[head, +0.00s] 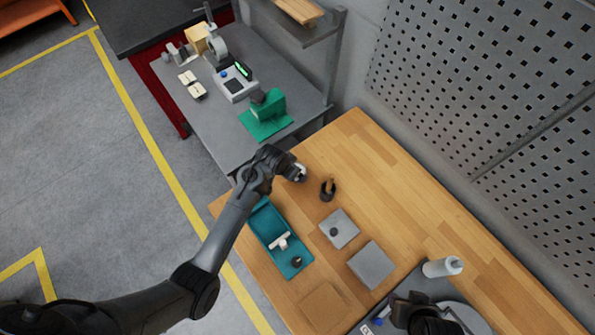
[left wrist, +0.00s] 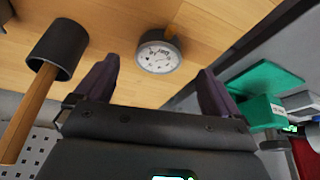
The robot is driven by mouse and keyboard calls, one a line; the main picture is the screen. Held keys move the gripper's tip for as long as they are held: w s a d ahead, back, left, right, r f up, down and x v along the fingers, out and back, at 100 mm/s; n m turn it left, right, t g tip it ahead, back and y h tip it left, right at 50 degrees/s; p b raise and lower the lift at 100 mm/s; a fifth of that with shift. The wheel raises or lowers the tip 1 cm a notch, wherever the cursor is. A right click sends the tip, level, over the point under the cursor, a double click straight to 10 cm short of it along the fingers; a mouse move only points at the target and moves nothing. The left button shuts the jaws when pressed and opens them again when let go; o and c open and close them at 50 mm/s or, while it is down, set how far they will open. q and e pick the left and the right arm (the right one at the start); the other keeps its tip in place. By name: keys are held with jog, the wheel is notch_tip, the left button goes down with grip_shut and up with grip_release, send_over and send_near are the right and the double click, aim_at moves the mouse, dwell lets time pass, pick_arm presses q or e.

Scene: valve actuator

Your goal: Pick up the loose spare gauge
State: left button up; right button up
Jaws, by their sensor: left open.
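The loose gauge (left wrist: 158,55) has a round white dial with dark markings and a dark rim. In the left wrist view it is on the wooden table, beyond and between the fingertips of my left gripper (left wrist: 158,80). The fingers are spread apart, with clear space between them and the gauge. In the head view my left gripper (head: 294,170) is over the far left part of the table, and a small white part of the gauge (head: 301,174) shows beside it. The rest of the gauge is hidden there by the gripper. My right gripper does not show clearly in either view.
A teal tray (head: 267,222) holds a white fitting and a dark knob. A grey bench (head: 200,125) adjoins the table.

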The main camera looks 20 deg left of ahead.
pick_arm(q)
jog(key=shift+x, duration=2.75)
jog(key=shift+d, duration=0.1)
jog(key=c, duration=1.2)
jog(key=shift+c, duration=0.4)
jog(key=shift+r, duration=0.15)
